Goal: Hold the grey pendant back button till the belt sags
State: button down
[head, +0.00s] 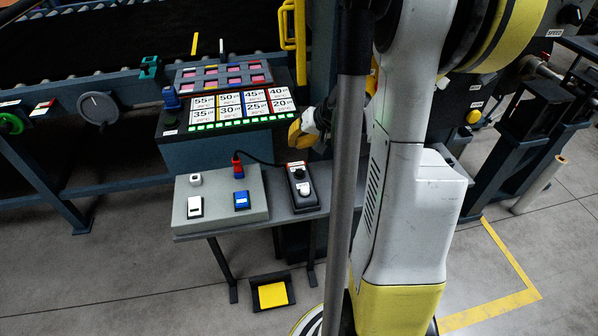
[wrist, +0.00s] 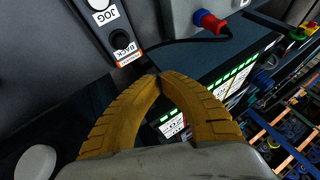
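The pendant (head: 311,202) is a dark box on the small grey table, with a white button and a darker back button (head: 298,174) nearer its orange-labelled end. In the wrist view the dark grey back button (wrist: 120,39) sits between the JOG and BACK labels, at the upper left of my fingers. My gripper (head: 294,133) is above and behind the pendant in the head view. Its yellow fingers also show in the wrist view (wrist: 158,78), with the tips together and nothing between them. They appear apart from the button. The dark belt (head: 120,35) lies across the rollers at upper left.
A grey control box (head: 219,212) with several switches stands left of the pendant. A red-and-blue plug (head: 238,168) and black cable lie between them. A panel of temperature cards (head: 230,108) is behind. A yellow pedal (head: 272,295) is on the floor. My arm hides the middle right.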

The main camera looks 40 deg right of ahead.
aim_at(296, 170)
notch_tip(296, 170, down, 8)
jog(key=b, duration=0.6)
jog(key=shift+f, duration=0.2)
dwell(1.0)
jog(key=shift+f+b, duration=0.4)
jog(key=shift+b, duration=0.15)
jog(key=shift+f+b, duration=0.4)
jog(key=shift+f, duration=0.05)
dwell(4.8)
